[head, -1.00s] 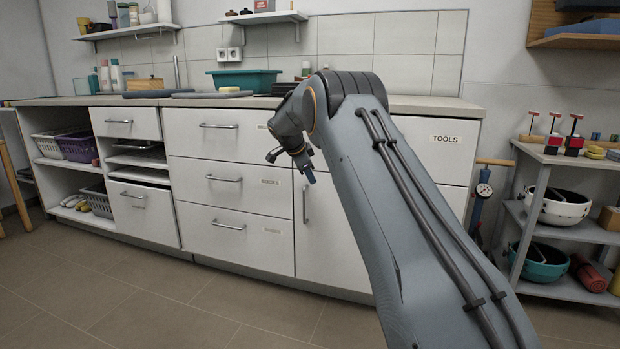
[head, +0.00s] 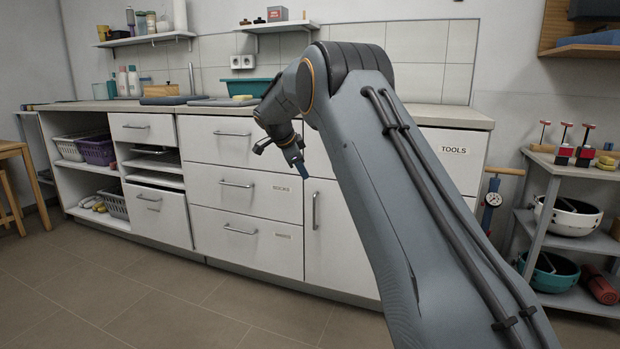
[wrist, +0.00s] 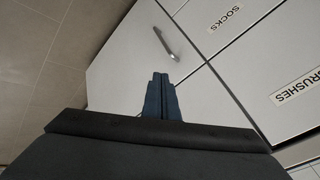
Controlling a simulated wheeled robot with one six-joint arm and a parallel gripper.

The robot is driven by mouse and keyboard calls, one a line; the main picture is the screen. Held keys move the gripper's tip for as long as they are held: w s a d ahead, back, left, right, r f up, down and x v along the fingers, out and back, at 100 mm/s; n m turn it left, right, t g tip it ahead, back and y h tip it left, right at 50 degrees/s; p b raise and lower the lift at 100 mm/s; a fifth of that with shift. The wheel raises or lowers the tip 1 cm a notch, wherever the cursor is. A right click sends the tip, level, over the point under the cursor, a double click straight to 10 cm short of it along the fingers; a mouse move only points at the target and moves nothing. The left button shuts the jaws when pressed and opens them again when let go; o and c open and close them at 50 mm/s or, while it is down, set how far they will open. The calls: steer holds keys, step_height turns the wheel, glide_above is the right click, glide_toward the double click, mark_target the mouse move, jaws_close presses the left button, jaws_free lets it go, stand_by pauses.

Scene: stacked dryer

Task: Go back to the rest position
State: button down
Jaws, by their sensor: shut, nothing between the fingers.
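My gripper (head: 302,171) hangs at the end of my folded arm, in front of the white cabinet (head: 349,275). In the wrist view its two blue fingers (wrist: 160,80) are pressed together with nothing between them. A grey drawer or door handle (wrist: 165,43) shows beyond the fingertips in the wrist view, apart from them. The labels SOCKS (wrist: 224,19) and BRUSHES (wrist: 298,87) are also in the wrist view. My arm hides part of the cabinet front and worktop in the head view.
Closed drawers (head: 245,235) line the cabinet. A teal tub (head: 246,86) stands on the worktop. A wooden stool (head: 14,180) is at the left. A grey shelf rack (head: 545,215) with bowls stands at the right. The floor (head: 150,290) in front of the cabinet is clear.

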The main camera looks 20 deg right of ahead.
steer(key=s+a+f+n+g+y, duration=0.3)
steer(key=s+a+n, duration=1)
steer(key=s+a, duration=1.3)
steer(key=s+f+n+g+y, duration=0.1)
steer(key=s+f+n, duration=0.25)
steer(key=s, duration=0.85)
steer(key=s+a+f+n+y, duration=0.15)
steer(key=s+n, duration=0.35)
steer(key=s, duration=0.7)
steer(key=s+f+n+g+y, duration=0.1)
steer(key=s+f+n, duration=0.25)
steer(key=s, duration=0.85)
steer(key=d+r+m+p, duration=0.3)
steer(key=d+r+p, duration=0.7)
steer(key=r+p, duration=0.3)
steer(key=d+r+m+h+p, duration=0.1)
steer(key=d+r+m+p, duration=0.2)
steer(key=d+r+p, duration=0.8)
step_height(320, 180, up, 4)
steer(key=p, duration=0.7)
steer(key=shift+f, duration=0.2)
